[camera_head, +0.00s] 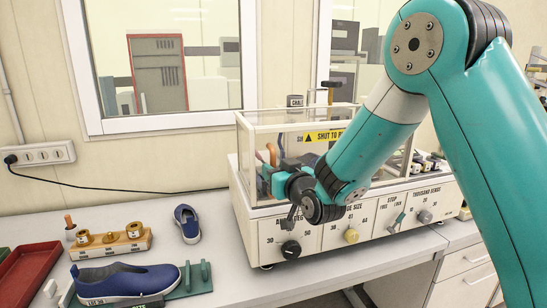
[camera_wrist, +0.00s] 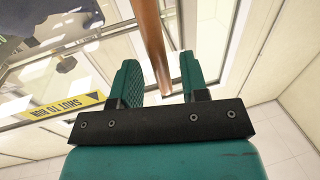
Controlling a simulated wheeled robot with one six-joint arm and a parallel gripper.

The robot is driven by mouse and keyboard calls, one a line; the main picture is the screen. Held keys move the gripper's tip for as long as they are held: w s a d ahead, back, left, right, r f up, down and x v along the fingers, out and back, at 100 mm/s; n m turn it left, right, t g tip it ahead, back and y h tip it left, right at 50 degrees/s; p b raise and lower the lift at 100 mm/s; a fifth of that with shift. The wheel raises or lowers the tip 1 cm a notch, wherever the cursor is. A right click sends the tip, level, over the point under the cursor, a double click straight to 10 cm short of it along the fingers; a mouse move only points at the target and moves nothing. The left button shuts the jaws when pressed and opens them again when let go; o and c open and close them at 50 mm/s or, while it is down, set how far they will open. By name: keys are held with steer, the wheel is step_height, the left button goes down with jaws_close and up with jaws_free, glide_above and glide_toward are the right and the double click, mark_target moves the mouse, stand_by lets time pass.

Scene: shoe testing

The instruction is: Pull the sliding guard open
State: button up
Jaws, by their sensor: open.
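The sliding guard (camera_head: 375,184) is a clear, pale-framed panel across the front of the testing machine, with a yellow "SHUT TO RUN" label (camera_head: 323,136). The label also shows upside down in the wrist view (camera_wrist: 62,109). An orange-brown upright handle (camera_head: 272,154) stands at the guard's left end. In the wrist view the brown handle bar (camera_wrist: 152,40) runs between my two teal fingers, with gaps on both sides. My gripper (camera_head: 268,174) is open at the guard's left front; its fingertips (camera_wrist: 160,78) are partly hidden in the head view.
The machine's front (camera_head: 310,232) carries several knobs and a lever below my gripper. On the bench to the left are a blue shoe (camera_head: 125,281), a smaller shoe (camera_head: 187,222), a wooden block with brass weights (camera_head: 110,243) and a red tray (camera_head: 25,272).

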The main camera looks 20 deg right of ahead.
steer(key=shift+w+a, duration=0.2)
steer(key=shift+w, duration=0.7)
steer(key=shift+c, duration=0.2)
jaws_close()
